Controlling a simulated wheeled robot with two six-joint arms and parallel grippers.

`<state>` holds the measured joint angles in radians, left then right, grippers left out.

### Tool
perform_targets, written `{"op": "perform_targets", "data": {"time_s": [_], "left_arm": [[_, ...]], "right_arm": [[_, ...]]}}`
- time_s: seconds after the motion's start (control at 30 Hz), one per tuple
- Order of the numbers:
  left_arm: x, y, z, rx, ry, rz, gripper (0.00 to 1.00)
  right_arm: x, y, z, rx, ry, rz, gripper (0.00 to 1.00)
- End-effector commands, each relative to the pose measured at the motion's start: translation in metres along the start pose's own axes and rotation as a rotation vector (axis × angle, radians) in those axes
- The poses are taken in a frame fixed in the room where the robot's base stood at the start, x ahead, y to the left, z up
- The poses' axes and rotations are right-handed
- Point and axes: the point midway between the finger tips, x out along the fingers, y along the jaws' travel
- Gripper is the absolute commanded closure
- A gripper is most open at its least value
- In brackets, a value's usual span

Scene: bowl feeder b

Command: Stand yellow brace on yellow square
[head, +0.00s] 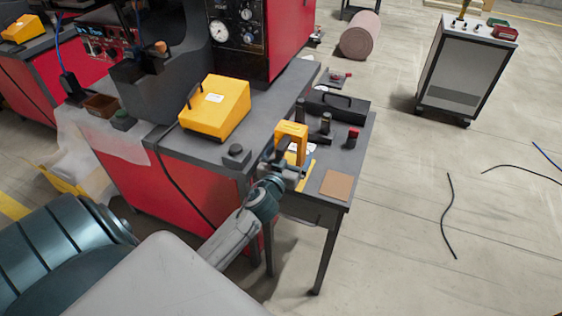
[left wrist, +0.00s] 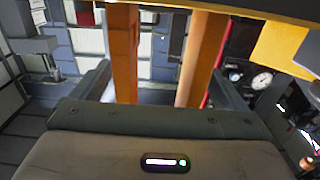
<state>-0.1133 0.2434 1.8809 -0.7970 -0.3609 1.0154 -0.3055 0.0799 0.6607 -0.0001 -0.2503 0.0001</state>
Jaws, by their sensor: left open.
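The yellow brace (head: 291,131), an upright arch with two legs and a top bar, is at the small dark side table. Its base is hidden behind my gripper in the head view. My left gripper (head: 284,168) is open close in front of the brace. In the left wrist view the brace's two orange legs (left wrist: 124,55) rise ahead of the open jaws (left wrist: 150,90); I cannot tell whether the fingers touch them. A yellow patch (head: 305,177) shows on the table right beside the gripper, mostly hidden; I cannot tell if it is the yellow square. My right gripper is not in view.
A tan square (head: 337,185) lies at the table's front right. Dark cylinders, a red-topped one (head: 352,137) and a black handled case (head: 337,106) stand behind the brace. A yellow box (head: 214,107) sits on the grey bench to the left. Floor to the right is mostly open.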

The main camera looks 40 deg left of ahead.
Motion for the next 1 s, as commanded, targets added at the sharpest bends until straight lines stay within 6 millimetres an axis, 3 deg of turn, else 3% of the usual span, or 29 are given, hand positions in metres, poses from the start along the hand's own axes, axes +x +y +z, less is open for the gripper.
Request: {"op": "perform_targets", "data": {"time_s": [0.23, 0.33, 0.6, 1.0], "left_arm": [[-0.059, 0.0, 0.006, 0.001, -0.001, 0.001, 0.06], [-0.079, 0.0, 0.005, 0.001, -0.001, 0.001, 0.06], [-0.097, 0.0, 0.001, 0.001, 0.0, 0.0, 0.06], [-0.098, 0.0, 0.0, 0.001, 0.0, 0.0, 0.06]], "right_arm": [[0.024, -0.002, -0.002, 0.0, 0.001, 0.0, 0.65], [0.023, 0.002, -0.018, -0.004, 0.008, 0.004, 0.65], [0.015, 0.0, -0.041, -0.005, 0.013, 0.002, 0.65], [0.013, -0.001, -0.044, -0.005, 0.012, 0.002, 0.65]]}}
